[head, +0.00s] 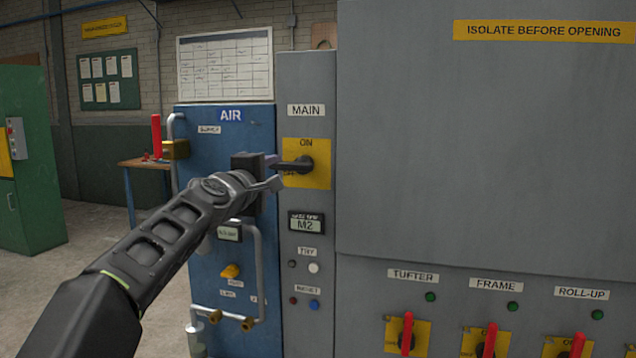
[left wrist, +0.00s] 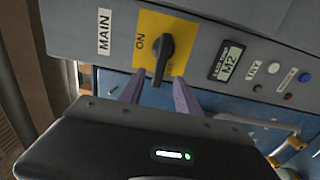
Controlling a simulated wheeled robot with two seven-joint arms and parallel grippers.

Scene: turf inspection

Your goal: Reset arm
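My left gripper (head: 272,172) reaches in from the left to the black rotary handle (head: 303,164) of the MAIN switch. The handle sits on a yellow plate (head: 321,178) marked ON at the top, and it lies level, pointing left toward the gripper. In the left wrist view the handle (left wrist: 158,62) stands between the tips of the two spread fingers (left wrist: 157,90). Gaps show on both sides, so the gripper is open and not clamped. My right gripper is out of view.
A blue AIR panel (head: 190,240) with a bent pipe (head: 259,270) and a yellow valve (head: 231,271) lies below and left. The M2 display (head: 306,223) and several buttons sit under the switch. Red-handled switches (head: 407,333) line the lower right. A large grey cabinet (head: 480,150) fills the right.

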